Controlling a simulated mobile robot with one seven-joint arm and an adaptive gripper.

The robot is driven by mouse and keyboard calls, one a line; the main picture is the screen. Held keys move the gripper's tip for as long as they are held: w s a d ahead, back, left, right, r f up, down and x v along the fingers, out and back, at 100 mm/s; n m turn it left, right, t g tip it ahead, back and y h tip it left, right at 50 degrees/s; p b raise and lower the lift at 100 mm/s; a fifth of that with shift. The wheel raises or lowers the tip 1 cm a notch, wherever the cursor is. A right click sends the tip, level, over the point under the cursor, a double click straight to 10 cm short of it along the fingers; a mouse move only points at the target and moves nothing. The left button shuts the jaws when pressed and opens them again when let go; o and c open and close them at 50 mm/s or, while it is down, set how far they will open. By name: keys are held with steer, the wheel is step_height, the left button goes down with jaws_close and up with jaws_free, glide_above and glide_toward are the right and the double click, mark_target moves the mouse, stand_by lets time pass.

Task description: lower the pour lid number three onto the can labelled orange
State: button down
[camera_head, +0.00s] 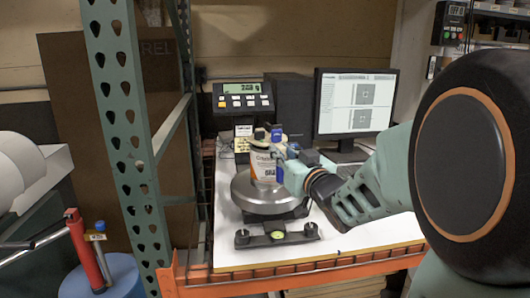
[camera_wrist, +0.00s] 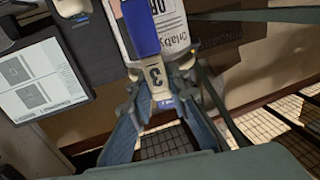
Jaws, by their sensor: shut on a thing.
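The can (camera_head: 262,168), white with printed lettering and an orange patch, stands upright on a round metal scale plate. It also shows at the top of the wrist view (camera_wrist: 173,27). The pour lid, a cream piece with a blue part (camera_head: 276,134), is at the can's top in the head view. In the wrist view its cream tab (camera_wrist: 155,75) bears a 3, beside the blue part. My gripper (camera_wrist: 163,98) is shut on the lid's tab. In the head view my gripper (camera_head: 286,158) is at the can's right side. I cannot tell whether the lid touches the rim.
The round scale plate (camera_head: 260,193) is on a white table (camera_head: 350,232) with an orange front beam. A dark bracket (camera_head: 277,236) lies in front. A weight display (camera_head: 243,98) stands behind, a monitor (camera_head: 355,103) to the right. A green rack post (camera_head: 125,130) rises left.

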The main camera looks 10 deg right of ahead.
steer(key=shift+f+b, duration=0.55)
steer(key=shift+b, duration=0.1)
steer(key=c, duration=1.8)
jaws_free()
steer(key=shift+o, duration=0.2)
